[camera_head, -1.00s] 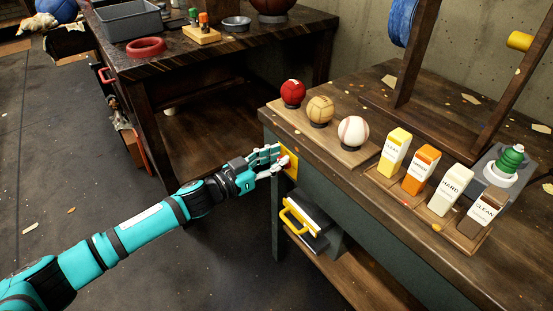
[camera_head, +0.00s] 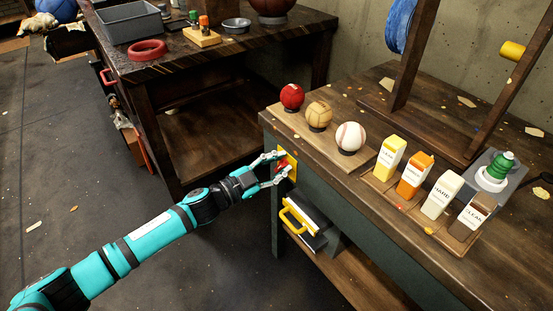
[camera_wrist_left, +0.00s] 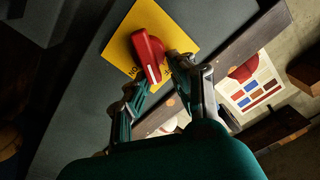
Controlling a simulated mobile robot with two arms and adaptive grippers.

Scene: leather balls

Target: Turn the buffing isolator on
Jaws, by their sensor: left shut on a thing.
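The buffing isolator is a red rotary handle (camera_wrist_left: 150,55) on a yellow plate (camera_wrist_left: 117,48), fixed to the end of the dark green workbench. In the head view the yellow plate (camera_head: 291,170) is at the bench's near left corner, with the red handle (camera_head: 281,166) partly covered by the fingers. My left gripper (camera_head: 279,167) is at the plate, shut on the red handle. In the left wrist view its fingers (camera_wrist_left: 157,78) stand on either side of the handle's near end. Lettering on the plate is mostly hidden. My right gripper is not in view.
The workbench top (camera_head: 395,114) carries three balls on a wooden stand and several labelled cartons in a wooden tray. A yellow-handled dark box (camera_head: 310,222) sits on the shelf below the plate. Another table (camera_head: 190,65) stands behind. Floor at left is open.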

